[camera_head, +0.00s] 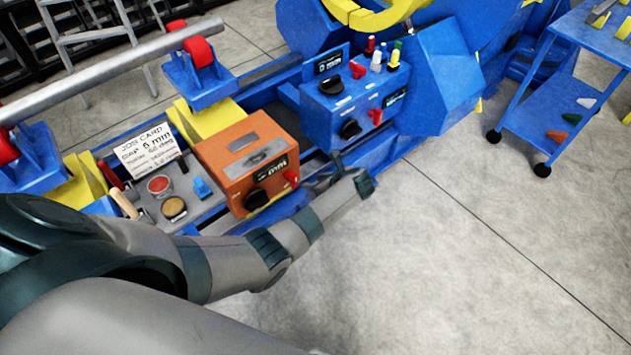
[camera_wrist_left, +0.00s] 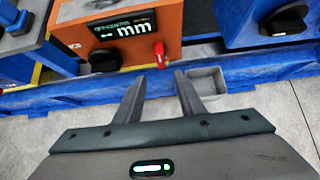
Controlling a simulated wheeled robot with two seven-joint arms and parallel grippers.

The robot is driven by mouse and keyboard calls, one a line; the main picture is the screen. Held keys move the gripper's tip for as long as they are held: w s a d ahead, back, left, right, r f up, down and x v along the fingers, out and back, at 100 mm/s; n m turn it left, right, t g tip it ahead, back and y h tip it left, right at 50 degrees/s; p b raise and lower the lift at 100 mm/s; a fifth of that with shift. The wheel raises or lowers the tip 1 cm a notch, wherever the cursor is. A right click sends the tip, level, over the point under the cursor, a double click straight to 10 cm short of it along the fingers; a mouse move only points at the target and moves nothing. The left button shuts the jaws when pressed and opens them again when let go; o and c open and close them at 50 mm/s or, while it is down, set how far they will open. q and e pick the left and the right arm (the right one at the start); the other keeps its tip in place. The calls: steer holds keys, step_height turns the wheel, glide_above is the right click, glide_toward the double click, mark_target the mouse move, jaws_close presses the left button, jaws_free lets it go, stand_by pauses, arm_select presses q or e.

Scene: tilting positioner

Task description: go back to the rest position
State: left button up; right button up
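My left arm comes in from the left in the head view, and its gripper (camera_head: 322,175) is in front of the machine, near the orange control box (camera_head: 245,157) and the blue control box (camera_head: 350,98). In the left wrist view the two fingers of my left gripper (camera_wrist_left: 160,83) stand apart with nothing between them. Their tips are just in front of the blue rail, close to the red lever (camera_wrist_left: 159,54) on the orange box. They look apart from the lever. My right gripper is in neither view.
A grey panel with a red button (camera_head: 159,184) and a job card (camera_head: 148,150) is at the left, close to my arm. A long grey pipe (camera_head: 120,65) lies on red rollers. A blue cart (camera_head: 550,105) stands at the right. The floor (camera_head: 470,260) at lower right is clear.

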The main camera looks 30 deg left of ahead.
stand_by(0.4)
arm_select(q)
steer(key=s+d+f+n+g+h, duration=0.1)
steer(key=s+d+f+n+h, duration=0.25)
steer(key=s+f, duration=0.95)
steer(key=s+d+f+n+h, duration=0.2)
steer(key=s+f+n, duration=0.3)
steer(key=s+f, duration=0.75)
steer(key=s+f+n+h, duration=0.1)
steer(key=s+n, duration=0.3)
steer(key=s, duration=0.6)
steer(key=s+d+f+n+h, duration=0.1)
steer(key=s+f+n, duration=0.2)
steer(key=s, duration=0.7)
steer(key=s+f+n+h, duration=0.1)
steer(key=s+f+n, duration=0.3)
steer(key=s, duration=0.6)
steer(key=shift+d+f+n+g, duration=0.15)
steer(key=shift+n+g, duration=0.15)
steer(key=shift+n, duration=0.05)
steer(key=shift+c, duration=0.6)
